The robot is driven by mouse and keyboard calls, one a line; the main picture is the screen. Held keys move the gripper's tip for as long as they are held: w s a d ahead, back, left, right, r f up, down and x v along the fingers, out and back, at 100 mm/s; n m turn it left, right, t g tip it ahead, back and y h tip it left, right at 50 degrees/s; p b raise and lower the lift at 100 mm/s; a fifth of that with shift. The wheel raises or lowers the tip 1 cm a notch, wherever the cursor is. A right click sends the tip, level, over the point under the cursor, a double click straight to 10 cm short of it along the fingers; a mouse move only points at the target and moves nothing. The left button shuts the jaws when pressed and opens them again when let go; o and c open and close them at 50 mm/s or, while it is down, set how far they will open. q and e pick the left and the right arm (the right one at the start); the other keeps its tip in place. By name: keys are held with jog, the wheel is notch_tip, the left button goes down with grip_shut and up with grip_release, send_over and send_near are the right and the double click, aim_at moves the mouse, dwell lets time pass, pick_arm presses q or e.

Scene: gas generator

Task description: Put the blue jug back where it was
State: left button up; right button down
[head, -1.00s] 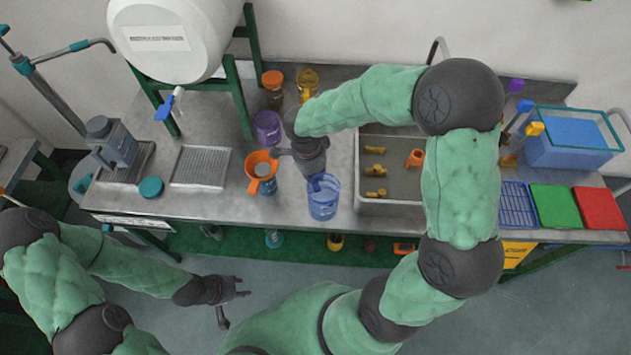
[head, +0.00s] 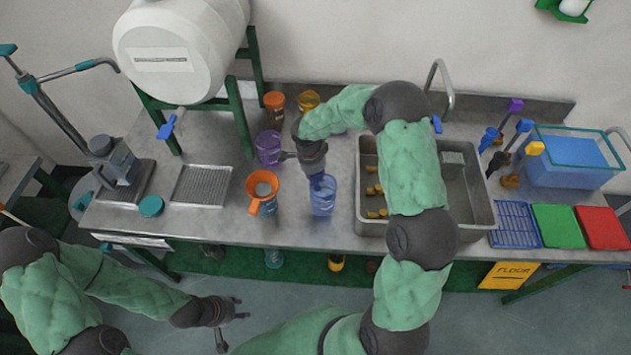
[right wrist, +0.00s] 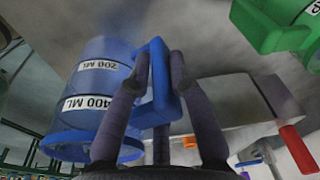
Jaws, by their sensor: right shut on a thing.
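The blue jug (head: 322,196) is over the steel counter, between the orange funnel and the sink. Whether its base touches the counter is unclear. My right gripper (head: 319,180) reaches it from behind. In the right wrist view, my right gripper (right wrist: 158,72) is shut on the jug's blue handle, and the jug (right wrist: 96,85) shows 200 ML and 400 ML labels. My left gripper (head: 230,322) is open and empty, over the floor in front of the counter.
The orange funnel (head: 262,190) stands left of the jug, with a purple jug (head: 268,147) behind it. An orange container (head: 274,106) and a yellow jug (head: 308,100) stand further back. The sink (head: 470,200) is right of the jug. A drain grid (head: 201,186) lies left.

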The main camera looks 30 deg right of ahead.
jog(key=shift+w+d+f, duration=0.1)
jog(key=shift+w+f, duration=0.05)
jog(key=shift+f, duration=1.6)
jog(key=shift+f+b, duration=0.1)
jog(key=shift+b, duration=0.2)
jog(key=c, duration=1.1)
grip_release()
jog(key=shift+c, duration=0.2)
